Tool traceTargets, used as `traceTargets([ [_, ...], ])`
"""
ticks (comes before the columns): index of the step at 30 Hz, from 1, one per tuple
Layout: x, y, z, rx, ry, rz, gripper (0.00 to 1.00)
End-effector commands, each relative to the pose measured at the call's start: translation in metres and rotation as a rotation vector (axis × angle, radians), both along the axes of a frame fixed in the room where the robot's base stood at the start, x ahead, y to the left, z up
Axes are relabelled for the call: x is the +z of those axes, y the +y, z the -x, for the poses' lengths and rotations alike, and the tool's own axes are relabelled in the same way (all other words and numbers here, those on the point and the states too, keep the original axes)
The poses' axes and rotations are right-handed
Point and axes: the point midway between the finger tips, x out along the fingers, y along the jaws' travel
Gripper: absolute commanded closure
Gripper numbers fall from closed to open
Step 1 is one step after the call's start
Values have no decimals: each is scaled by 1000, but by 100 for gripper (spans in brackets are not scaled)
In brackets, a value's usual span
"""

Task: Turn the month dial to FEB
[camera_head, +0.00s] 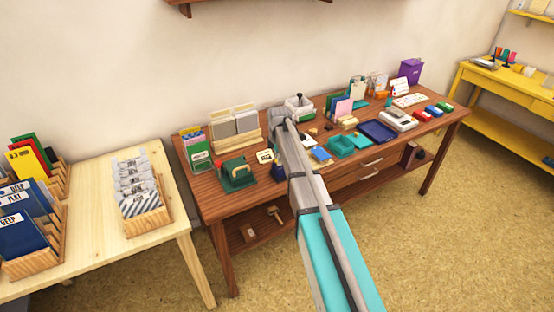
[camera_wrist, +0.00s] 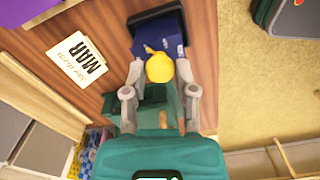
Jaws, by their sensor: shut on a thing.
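A yellow rounded knob (camera_wrist: 159,68) sits between the tips of my gripper (camera_wrist: 161,70) in the wrist view. My gripper's two grey fingers close on it from either side. Beyond the knob is a blue body (camera_wrist: 172,48) with small white marks, below a dark top. No month lettering on the dial is readable. My arm hides the fingertips in the head view.
A pale table (camera_head: 110,250) with folders and envelopes stands left.

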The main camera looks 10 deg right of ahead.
Motion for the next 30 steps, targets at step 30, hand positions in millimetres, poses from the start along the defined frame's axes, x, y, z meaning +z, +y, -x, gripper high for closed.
traceTargets([
  [30,0,-1,0,-451,0,2,100],
])
